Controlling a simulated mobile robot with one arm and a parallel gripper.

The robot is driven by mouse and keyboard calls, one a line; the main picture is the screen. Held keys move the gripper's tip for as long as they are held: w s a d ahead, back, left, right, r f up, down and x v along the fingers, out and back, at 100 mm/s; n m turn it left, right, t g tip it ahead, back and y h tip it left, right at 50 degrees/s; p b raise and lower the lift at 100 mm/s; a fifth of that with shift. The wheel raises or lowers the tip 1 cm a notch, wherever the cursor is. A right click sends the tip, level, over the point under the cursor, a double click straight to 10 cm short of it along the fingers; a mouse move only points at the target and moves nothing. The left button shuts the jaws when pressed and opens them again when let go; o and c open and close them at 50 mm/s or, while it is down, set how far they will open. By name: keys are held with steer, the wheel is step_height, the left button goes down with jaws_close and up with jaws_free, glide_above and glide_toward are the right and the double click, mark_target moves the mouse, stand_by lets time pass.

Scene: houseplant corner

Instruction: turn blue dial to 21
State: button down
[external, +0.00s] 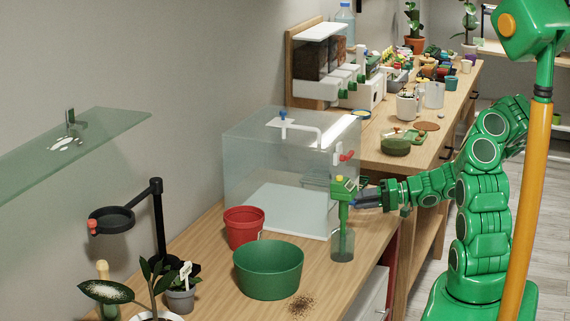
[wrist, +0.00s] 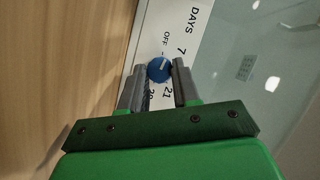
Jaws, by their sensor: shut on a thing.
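The blue dial (wrist: 159,69) shows in the wrist view on a white panel (wrist: 192,22) printed with DAYS, 7, OFF, 21 and another number partly hidden by a finger. A pale mark shows on the dial's face; I cannot tell exactly which number it points to. My gripper (wrist: 160,84) is shut on the dial, with a grey finger on either side. In the external view my gripper (external: 366,199) is low by the right side of the clear tank (external: 265,160), behind a green-topped bottle (external: 342,246); the dial is hidden there.
The green-topped bottle stands close to my gripper at the table's edge. A green bowl (external: 268,272), a red pot (external: 243,230) and spilled soil (external: 301,304) are nearer the camera. A cluttered wooden bench (external: 440,120) stands behind.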

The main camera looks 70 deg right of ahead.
steer(key=shift+m, duration=0.4)
steer(key=c, duration=0.8)
jaws_free()
steer(key=shift+f+v, duration=0.2)
steer(key=shift+v, duration=3.7)
steer(key=shift+d, duration=0.1)
